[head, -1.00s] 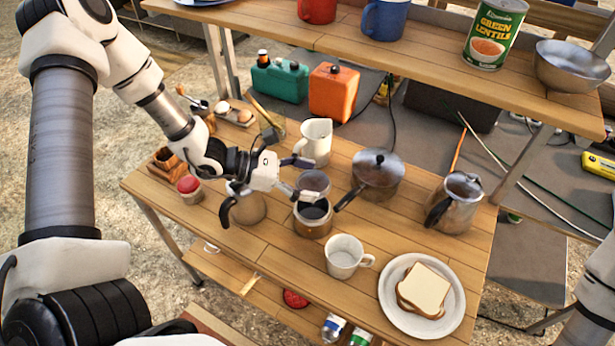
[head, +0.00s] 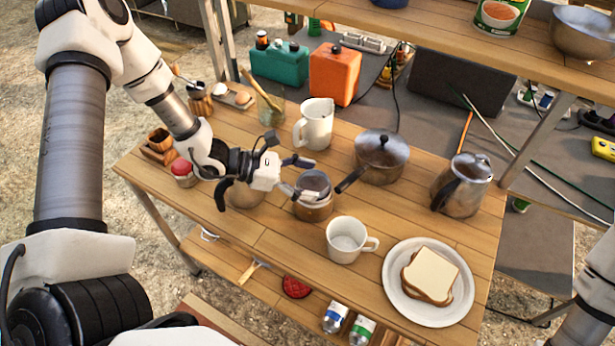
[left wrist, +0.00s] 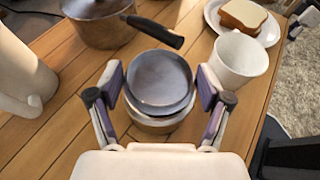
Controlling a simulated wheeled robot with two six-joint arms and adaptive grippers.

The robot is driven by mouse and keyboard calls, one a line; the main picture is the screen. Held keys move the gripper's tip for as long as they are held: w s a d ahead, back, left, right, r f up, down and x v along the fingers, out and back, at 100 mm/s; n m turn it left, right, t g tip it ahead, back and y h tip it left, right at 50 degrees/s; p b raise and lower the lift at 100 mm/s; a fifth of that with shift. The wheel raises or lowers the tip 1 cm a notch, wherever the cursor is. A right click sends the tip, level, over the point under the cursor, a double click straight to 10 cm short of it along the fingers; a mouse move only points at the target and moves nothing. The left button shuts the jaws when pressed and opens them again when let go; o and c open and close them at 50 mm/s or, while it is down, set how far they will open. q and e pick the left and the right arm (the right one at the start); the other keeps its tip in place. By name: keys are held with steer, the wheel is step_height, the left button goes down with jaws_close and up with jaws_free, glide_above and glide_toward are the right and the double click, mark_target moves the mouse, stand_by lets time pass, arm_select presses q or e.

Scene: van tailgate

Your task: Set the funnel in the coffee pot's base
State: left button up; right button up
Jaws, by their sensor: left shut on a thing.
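The funnel (head: 314,181), a round grey metal cup, is directly over the mouth of the coffee pot's base (head: 313,210). My left gripper (head: 306,178) is shut on it, one finger on each side. In the left wrist view the funnel (left wrist: 160,78) sits between the fingertips, and the base's rim (left wrist: 160,124) shows below its near edge. The funnel hides most of the base's opening; I cannot tell whether it is seated or slightly above. A metal pot part with a black handle (head: 245,194) stands left of the base, partly behind my gripper. My right gripper is out of view.
A white mug (head: 346,240) stands close in front of the base. A lidded saucepan (head: 381,157) is behind right, its handle pointing towards the funnel. A white jug (head: 315,125) stands behind. A kettle (head: 462,185) and a sandwich plate (head: 397,298) are at the right.

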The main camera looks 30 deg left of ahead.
arm_select(q)
steer(key=shift+f, duration=0.35)
steer(key=o, duration=1)
steer(key=shift+o, duration=0.2)
step_height(320, 180, up, 10)
